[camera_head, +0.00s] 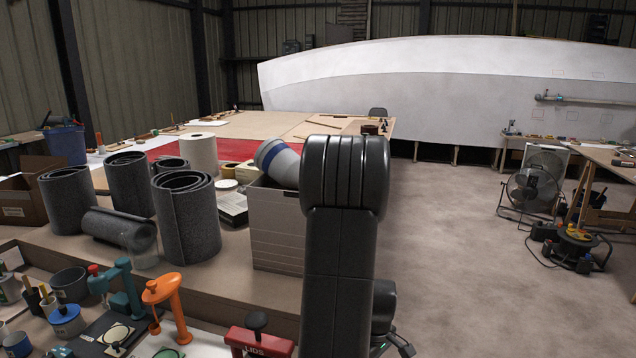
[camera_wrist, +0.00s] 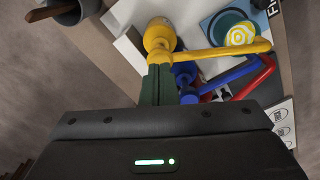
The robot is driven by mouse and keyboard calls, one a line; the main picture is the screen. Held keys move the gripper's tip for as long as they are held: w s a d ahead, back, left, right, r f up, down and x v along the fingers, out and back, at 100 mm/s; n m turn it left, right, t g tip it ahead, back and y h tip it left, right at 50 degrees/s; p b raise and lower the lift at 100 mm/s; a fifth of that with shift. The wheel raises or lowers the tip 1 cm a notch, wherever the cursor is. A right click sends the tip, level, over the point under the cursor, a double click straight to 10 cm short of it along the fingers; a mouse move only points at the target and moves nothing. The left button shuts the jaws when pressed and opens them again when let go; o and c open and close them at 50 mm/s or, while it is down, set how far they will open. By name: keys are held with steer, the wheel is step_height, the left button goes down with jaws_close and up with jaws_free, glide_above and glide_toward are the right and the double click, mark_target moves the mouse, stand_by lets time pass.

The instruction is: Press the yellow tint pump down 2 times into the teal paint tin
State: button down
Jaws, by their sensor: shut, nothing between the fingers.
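The yellow tint pump (camera_wrist: 160,38) shows in the wrist view, its round head near the top middle and its spout (camera_wrist: 225,51) reaching right. The teal paint tin (camera_wrist: 213,28) is at the upper right, with a yellow ringed patch inside it. The spout's end lies beside or over the tin's near edge. My gripper (camera_wrist: 160,70) is shut and empty, its green fingertips right at the pump head. I cannot tell whether they touch it. In the head view my arm hides the yellow pump, the teal tin and the fingertips.
A blue pump (camera_wrist: 185,72) and a red pump spout (camera_wrist: 262,80) sit close by the yellow one. In the head view, an orange pump (camera_head: 165,290), a teal pump (camera_head: 126,280) and a red stand (camera_head: 258,342) are left of my arm.

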steer(key=shift+f, duration=0.1)
stand_by(0.3)
steer(key=shift+f+b, duration=1.25)
steer(key=shift+f, duration=0.1)
steer(key=shift+r+p, duration=1.05)
steer(key=shift+r, duration=0.4)
step_height(320, 180, up, 6)
steer(key=p, duration=0.4)
steer(key=shift+f, duration=0.1)
